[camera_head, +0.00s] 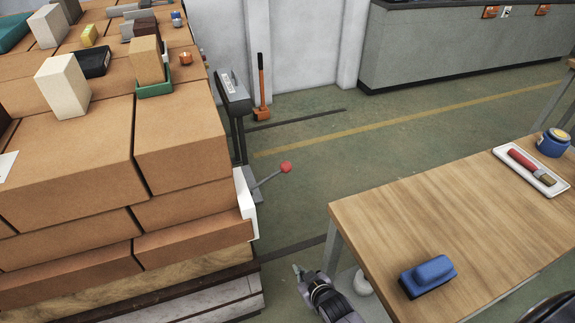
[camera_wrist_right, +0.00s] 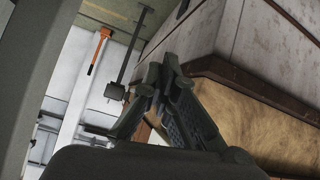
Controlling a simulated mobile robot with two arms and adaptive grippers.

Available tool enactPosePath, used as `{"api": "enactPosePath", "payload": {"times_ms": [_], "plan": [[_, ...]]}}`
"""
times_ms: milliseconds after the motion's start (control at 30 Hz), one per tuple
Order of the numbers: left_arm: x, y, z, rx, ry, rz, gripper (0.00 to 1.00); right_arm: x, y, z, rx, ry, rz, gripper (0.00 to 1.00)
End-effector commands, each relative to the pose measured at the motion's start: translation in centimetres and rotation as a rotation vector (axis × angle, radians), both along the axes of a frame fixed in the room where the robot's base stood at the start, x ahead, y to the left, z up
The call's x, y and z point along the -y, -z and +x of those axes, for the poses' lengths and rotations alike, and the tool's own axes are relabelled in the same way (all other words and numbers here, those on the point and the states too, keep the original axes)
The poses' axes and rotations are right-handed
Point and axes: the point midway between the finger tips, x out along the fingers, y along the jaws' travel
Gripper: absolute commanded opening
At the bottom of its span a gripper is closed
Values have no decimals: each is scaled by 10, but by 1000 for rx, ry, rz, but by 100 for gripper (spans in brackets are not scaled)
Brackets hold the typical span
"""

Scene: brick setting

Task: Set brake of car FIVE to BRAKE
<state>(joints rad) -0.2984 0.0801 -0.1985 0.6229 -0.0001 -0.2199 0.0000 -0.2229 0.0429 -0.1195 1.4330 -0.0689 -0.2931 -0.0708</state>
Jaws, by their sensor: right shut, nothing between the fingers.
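The brake lever is a thin grey rod with a red knob (camera_head: 286,167), standing out to the right from a grey bracket at the end of the brick-loaded car (camera_head: 190,300). A white panel (camera_head: 246,204) sits beside the bracket at the car's end. My right gripper (camera_head: 298,270) is low in the head view, below the lever and apart from it, between the car and the table. In the right wrist view my right gripper (camera_wrist_right: 158,75) is shut and empty, with the car's side behind it. I cannot read a car number or brake label. My left gripper is out of view.
A wooden table (camera_head: 400,215) with a blue brush (camera_head: 428,275) and a white tray (camera_head: 530,171) stands at right. Brick stacks (camera_head: 80,165) fill the left. An orange-handled tool (camera_head: 262,85) leans at the wall. Green floor (camera_head: 310,130) lies open between.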

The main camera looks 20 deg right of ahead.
Motion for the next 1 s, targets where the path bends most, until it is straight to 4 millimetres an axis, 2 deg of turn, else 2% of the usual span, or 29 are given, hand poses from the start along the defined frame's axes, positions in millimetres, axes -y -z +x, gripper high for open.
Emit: {"api": "enactPosePath", "payload": {"times_ms": [33,100,200,300,400,533,867,1000], "plan": [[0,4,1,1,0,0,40,0,-54,33,118,4,0,0],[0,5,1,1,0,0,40,3,-120,60,250,11,-5,0],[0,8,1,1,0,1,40,8,-203,81,407,21,-15,0],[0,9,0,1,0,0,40,13,-262,87,518,31,-24,0],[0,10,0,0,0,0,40,16,-296,87,581,38,-30,0],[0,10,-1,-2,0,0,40,17,-311,86,609,42,-34,0],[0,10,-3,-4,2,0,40,17,-311,88,609,41,-32,0],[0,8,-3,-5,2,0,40,17,-311,101,610,41,-32,0]]}}
